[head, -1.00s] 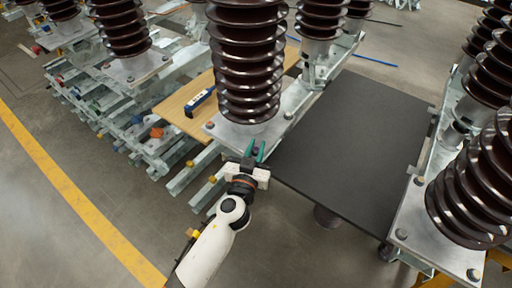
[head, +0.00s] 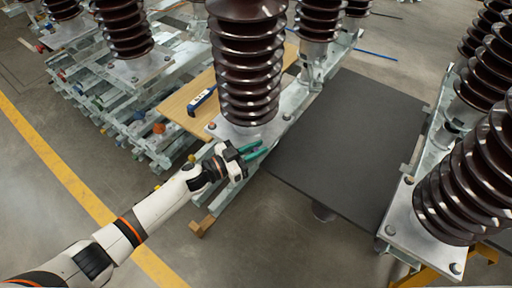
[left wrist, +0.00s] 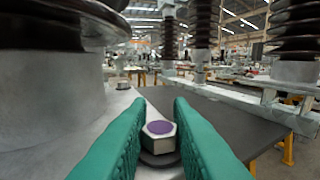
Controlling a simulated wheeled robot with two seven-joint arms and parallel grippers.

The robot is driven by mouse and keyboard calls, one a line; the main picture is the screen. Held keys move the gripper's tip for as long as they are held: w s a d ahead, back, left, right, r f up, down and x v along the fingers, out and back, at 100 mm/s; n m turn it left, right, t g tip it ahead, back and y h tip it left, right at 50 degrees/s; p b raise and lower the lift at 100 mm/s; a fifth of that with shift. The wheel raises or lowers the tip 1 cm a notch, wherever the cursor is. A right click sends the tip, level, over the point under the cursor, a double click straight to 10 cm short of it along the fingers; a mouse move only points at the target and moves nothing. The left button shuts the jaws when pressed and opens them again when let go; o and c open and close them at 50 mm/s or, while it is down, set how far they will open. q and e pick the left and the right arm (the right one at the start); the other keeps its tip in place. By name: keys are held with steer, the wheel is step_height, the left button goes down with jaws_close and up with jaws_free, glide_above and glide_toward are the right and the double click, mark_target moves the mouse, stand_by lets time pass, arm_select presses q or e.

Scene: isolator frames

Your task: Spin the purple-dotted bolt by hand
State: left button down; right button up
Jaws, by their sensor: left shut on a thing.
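The purple-dotted bolt (left wrist: 160,130) has a hex head with a purple disc on top. It sits upright on a washer at the corner of the insulator's metal base plate, between the green fingers of my left gripper (left wrist: 160,104). The fingers are shut on its sides. In the head view my left gripper (head: 262,149) reaches the front corner of the base plate (head: 222,132) from the lower left, and its fingers hide the bolt there. My right gripper is not in view.
A dark ribbed insulator (head: 248,75) rises close beside the gripper. Another bolt (left wrist: 123,85) stands farther along the plate. A dark grey tabletop (head: 350,140) is clear on the right. A wooden board (head: 175,108) with a blue tool (head: 202,99) lies behind left.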

arm_select(q)
steer(key=shift+m+g, duration=0.3)
steer(key=shift+g, duration=0.1)
steer(key=c, duration=1.3)
jaws_free()
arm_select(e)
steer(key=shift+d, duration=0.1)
arm_select(q)
steer(key=b+v, duration=0.2)
steer(key=v, duration=1)
steer(key=shift+w+f, duration=0.1)
steer(key=shift+f, duration=0.15)
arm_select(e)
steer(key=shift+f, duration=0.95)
